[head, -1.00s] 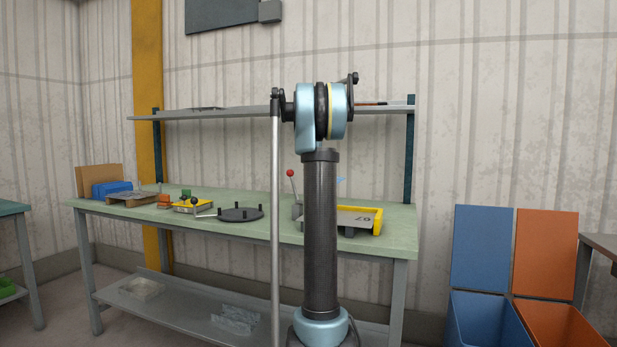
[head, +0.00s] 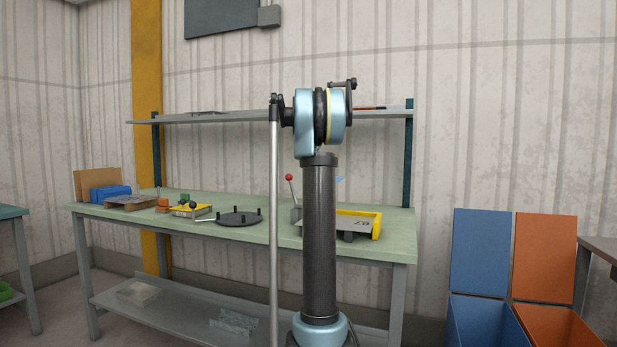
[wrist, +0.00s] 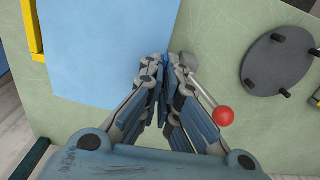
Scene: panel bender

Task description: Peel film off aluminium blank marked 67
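The aluminium blank (head: 362,222) marked 67 lies grey and bare-looking in a yellow-edged holder (head: 377,227) on the bench, partly hidden behind my arm in the head view. A light-blue film (wrist: 95,45) fills the upper left of the wrist view and hides the blank there. A small corner of the film (head: 340,179) shows above the holder in the head view. My gripper (wrist: 165,75) has its fingertips together at the film's right edge and appears pinched on it. The gripper itself is hidden in the head view.
A lever with a red knob (wrist: 223,116) stands close to my right finger. A black disc with pegs (head: 238,218) is on the green bench (head: 300,252). A blue bin (head: 483,320) and an orange bin (head: 563,325) stand right of the bench.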

